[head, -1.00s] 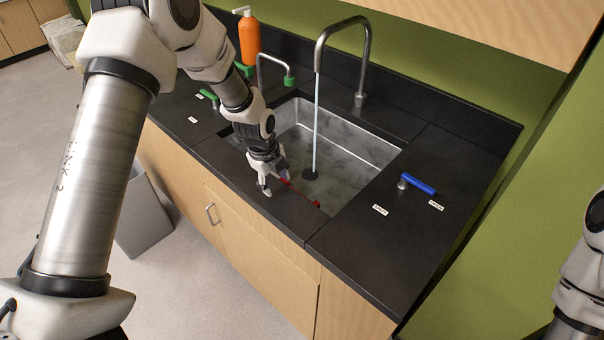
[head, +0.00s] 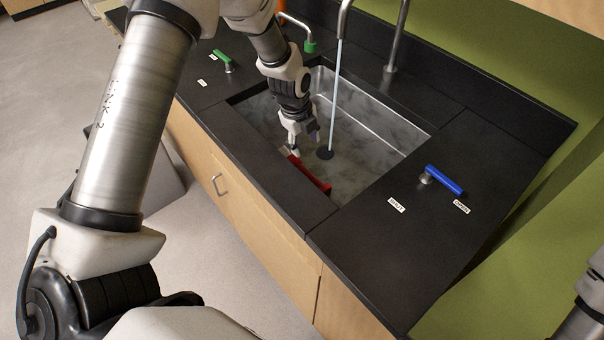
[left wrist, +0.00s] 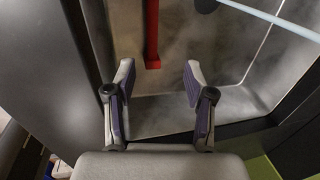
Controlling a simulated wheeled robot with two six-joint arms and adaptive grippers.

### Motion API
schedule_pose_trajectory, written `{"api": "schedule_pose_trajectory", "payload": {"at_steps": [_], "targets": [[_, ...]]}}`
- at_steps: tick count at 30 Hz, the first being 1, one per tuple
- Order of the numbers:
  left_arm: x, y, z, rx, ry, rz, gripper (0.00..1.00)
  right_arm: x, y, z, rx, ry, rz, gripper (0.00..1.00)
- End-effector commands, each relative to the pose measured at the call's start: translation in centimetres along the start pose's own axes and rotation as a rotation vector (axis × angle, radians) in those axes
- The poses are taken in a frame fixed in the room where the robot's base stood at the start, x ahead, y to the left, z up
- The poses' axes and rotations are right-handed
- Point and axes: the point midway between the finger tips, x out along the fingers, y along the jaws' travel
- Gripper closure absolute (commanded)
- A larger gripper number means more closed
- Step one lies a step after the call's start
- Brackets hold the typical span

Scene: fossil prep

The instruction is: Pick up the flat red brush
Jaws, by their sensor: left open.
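The red brush (head: 312,175) is in the sink (head: 375,110), close along its front wall. In the left wrist view the brush (left wrist: 152,35) shows as a long red bar coming from the top edge, its end near the gap between the fingertips. My left gripper (head: 294,148) is over the front part of the sink at the brush's far left end and hides part of it. In the left wrist view the left gripper (left wrist: 158,70) is open, with nothing clasped between its fingers. My right gripper is out of view; only part of that arm shows at the lower right.
A thin water stream (head: 335,95) falls from the tap to the drain (head: 324,153), just right of my left gripper. A blue-handled valve (head: 444,179) stands on the right counter, a green-handled one (head: 223,57) on the left. The black front rim borders the sink.

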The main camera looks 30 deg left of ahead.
Motion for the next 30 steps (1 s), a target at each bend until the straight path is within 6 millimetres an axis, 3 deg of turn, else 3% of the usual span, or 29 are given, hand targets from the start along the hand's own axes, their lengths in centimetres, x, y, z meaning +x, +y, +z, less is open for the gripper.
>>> {"api": "schedule_pose_trajectory", "payload": {"at_steps": [3, 11, 20, 27, 30], "targets": [[2.8, 0.6, 0.0, 0.0, 0.0, 0.001, 0.46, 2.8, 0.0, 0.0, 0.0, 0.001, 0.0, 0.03], [6.5, 1.3, 0.0, 0.0, 0.0, 0.0, 0.46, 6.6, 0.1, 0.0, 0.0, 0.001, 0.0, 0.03], [9.6, 1.5, -0.1, 0.0, 0.001, 0.004, 0.46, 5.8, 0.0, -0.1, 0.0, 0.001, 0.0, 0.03], [13.7, 1.8, -0.2, -0.001, 0.0, 0.002, 0.46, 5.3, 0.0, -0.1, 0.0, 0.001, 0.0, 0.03], [14.1, 1.7, -0.2, 0.001, 0.0, 0.0, 0.46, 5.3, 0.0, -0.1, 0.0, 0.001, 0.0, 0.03]]}}
